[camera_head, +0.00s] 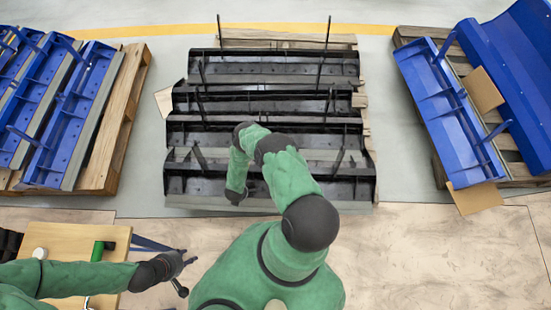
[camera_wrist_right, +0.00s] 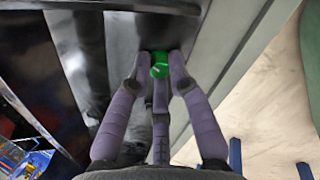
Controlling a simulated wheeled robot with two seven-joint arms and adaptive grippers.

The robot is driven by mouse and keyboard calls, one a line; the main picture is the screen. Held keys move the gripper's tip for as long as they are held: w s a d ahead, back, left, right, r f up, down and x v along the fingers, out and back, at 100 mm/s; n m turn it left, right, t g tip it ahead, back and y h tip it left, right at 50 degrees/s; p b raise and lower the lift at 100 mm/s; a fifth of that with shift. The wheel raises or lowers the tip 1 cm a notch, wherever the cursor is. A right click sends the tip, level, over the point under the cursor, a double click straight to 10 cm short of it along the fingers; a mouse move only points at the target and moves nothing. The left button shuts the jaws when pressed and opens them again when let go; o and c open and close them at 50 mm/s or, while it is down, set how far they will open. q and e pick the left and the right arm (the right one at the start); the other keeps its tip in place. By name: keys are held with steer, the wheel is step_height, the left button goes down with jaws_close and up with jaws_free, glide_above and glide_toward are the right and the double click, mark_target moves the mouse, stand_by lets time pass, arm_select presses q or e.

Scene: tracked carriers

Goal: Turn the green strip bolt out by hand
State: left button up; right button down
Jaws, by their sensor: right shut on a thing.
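The green strip bolt (camera_wrist_right: 160,58) shows in the right wrist view, at a black carrier (camera_wrist_right: 130,45) beside a pale grey strip (camera_wrist_right: 215,65). My right gripper (camera_wrist_right: 160,76) has its purple fingers closed around the bolt's green head. In the head view my right arm reaches down to the front black carrier (camera_head: 330,185), and its fingers are hidden there. My left gripper (camera_head: 186,272) is at the lower left of the head view, with its dark fingers spread apart and nothing seen between them. It is well away from the carriers.
Several black carriers lie in a row on a wooden pallet (camera_head: 290,37). Blue carriers lie on pallets at left (camera_head: 85,115) and right (camera_head: 440,110). A wooden table (camera_head: 70,240) at lower left bears a green-handled thing (camera_head: 98,250). The floor at lower right is clear.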

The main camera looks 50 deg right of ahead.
steer(key=c, duration=1.3)
jaws_free()
